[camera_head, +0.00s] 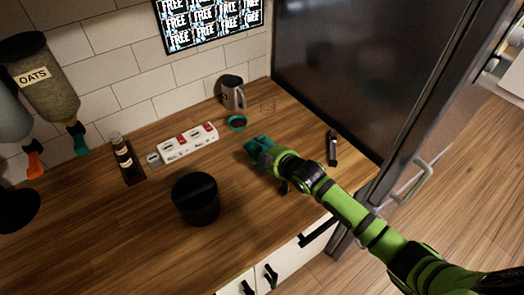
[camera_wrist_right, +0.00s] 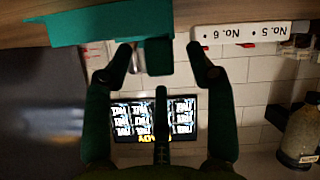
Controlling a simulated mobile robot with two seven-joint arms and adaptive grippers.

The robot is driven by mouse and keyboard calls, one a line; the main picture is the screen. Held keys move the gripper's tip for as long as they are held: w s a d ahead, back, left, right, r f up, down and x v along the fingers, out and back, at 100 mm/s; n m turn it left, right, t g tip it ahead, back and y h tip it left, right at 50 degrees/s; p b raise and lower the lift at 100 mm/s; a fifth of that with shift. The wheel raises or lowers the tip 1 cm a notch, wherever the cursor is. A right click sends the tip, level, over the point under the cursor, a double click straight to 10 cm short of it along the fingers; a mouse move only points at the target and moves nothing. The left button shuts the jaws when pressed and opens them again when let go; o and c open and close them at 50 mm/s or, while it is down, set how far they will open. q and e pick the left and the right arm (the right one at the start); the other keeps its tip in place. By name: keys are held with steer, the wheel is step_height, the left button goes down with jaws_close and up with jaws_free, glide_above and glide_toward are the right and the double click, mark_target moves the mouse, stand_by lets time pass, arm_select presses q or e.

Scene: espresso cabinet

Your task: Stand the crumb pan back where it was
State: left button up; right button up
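The crumb pan (camera_head: 256,143) is teal and lies on the wooden counter, right of the power strip. My right gripper (camera_head: 272,157) is at its near side and hides part of it. In the right wrist view, which is upside down, the teal pan (camera_wrist_right: 112,22) spans the top left. Its short block-like handle (camera_wrist_right: 159,57) lies between the fingertips of my right gripper (camera_wrist_right: 162,62). The fingers are spread, with a visible gap on each side of the handle. My left gripper is not in view.
A black canister (camera_head: 196,200) stands at the front. A small dark-and-silver tool (camera_head: 332,148) lies right, near the dark fridge (camera_head: 350,65).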

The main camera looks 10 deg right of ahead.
steer(key=shift+s+r, duration=0.1)
steer(key=b+v, duration=0.1)
steer(key=v, duration=1.1)
steer(key=shift+a, duration=0.1)
stand_by(0.3)
